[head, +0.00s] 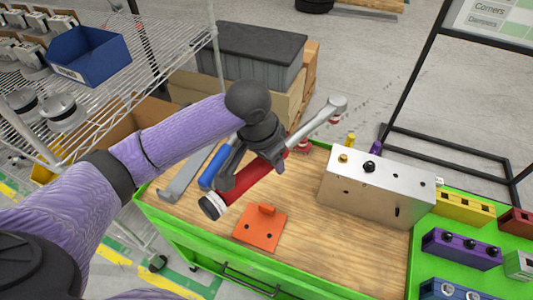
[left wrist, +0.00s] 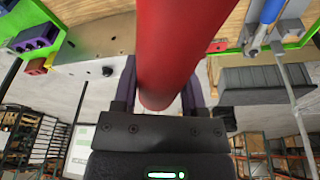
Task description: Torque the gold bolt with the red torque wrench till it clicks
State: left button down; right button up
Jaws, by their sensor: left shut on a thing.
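My left gripper (head: 248,168) is shut on the red handle of the torque wrench (head: 243,186) and holds it over the bench. The wrench's silver shaft slants up right to its head (head: 337,104), apart from the metal block (head: 365,190). In the left wrist view, the red handle (left wrist: 170,50) lies between the fingers (left wrist: 160,95). A gold bolt (head: 343,158) sits on the block's top left. Another gold piece (head: 351,139) stands just behind; I cannot tell whether it is on the block. My right gripper is not in view.
A blue-handled tool (head: 213,168) lies behind the red handle. An orange plate (head: 260,227) with an upright tab is in front on the wooden bench top (head: 305,250). A black knob (head: 369,166) and purple piece (head: 376,148) are near the gold bolt. Coloured blocks (head: 462,249) are at right.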

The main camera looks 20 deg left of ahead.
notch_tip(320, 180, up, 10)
jog(key=p, duration=0.9)
pick_arm(q)
notch_tip(320, 180, down, 6)
jog(key=w+a+m+b, duration=0.1)
jog(key=a+m+b, duration=0.1)
jog(key=m+b, duration=0.2)
jog(key=b, duration=0.2)
jog(key=shift+w+a+m+h+b, duration=0.2)
jog(key=shift+m+h+b, duration=0.1)
jog(key=shift+b, duration=0.1)
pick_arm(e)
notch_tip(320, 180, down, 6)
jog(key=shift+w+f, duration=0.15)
pick_arm(q)
jog(key=shift+f, duration=0.25)
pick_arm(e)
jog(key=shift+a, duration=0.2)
